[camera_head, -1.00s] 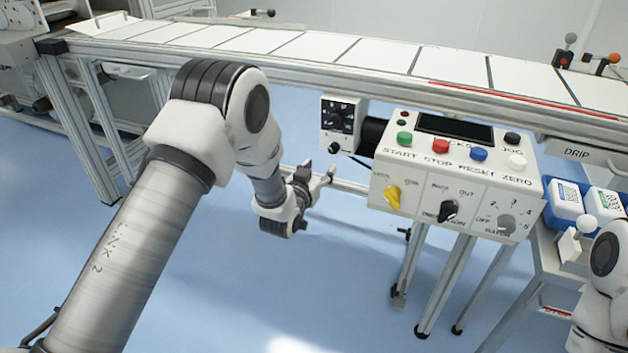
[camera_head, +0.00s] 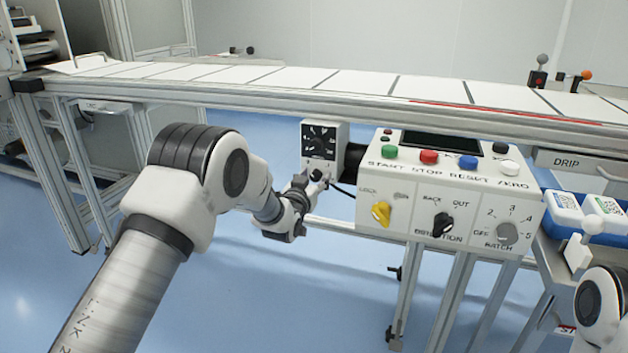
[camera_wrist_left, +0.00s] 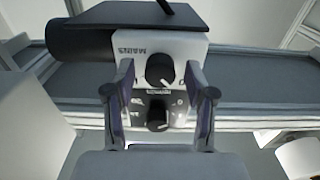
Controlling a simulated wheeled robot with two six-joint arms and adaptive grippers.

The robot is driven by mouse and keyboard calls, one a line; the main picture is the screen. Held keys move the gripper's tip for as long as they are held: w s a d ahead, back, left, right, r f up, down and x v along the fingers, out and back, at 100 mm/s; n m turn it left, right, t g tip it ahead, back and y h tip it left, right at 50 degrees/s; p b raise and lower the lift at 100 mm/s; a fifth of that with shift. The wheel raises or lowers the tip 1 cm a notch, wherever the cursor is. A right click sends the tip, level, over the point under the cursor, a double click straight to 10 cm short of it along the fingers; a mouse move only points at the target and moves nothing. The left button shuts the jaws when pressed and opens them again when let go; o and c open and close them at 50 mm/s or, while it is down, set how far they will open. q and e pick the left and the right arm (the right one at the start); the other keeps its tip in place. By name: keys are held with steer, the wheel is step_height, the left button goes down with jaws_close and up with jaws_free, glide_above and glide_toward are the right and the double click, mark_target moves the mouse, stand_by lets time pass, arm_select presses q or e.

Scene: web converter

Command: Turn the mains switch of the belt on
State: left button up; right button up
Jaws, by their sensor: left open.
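The mains switch is a black knob (camera_wrist_left: 160,70) beside the upside-down word MAINS on a small light grey box, in the left wrist view. In the head view this box (camera_head: 340,132) hangs under the belt's front rail, and the knob is low on it, partly hidden by my gripper. My left gripper (camera_head: 312,184) is at the box's lower front. In the left wrist view its open fingers (camera_wrist_left: 160,74) stand either side of the mains knob, with gaps; I cannot tell whether they reach its depth.
A second knob (camera_wrist_left: 157,117) with a scale is on the same box. Right of it is a control panel (camera_head: 400,237) with coloured buttons, a yellow selector (camera_head: 381,213) and other knobs. The belt (camera_head: 300,78) runs above. Blue floor (camera_head: 270,290) below is clear.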

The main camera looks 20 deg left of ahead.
arm_select(q)
jaws_close()
steer(key=shift+m, duration=0.3)
steer(key=m+p, duration=0.2)
steer(key=m, duration=0.1)
steer(key=shift+r, duration=0.1)
steer(key=m+p, duration=0.1)
steer(key=m, duration=0.3)
steer(key=shift+d+m+p, duration=0.1)
steer(key=shift+m+p, duration=0.2)
steer(key=shift+m, duration=0.1)
steer(key=m+p, duration=0.1)
steer(key=m, duration=0.3)
steer(key=shift+f+m+p, duration=0.15)
steer(key=shift+m+p, duration=0.15)
steer(key=shift+m, duration=1.1)
steer(key=shift+f+m+p, duration=0.15)
steer(key=shift+m+p, duration=0.1)
steer(key=shift+m, duration=1.15)
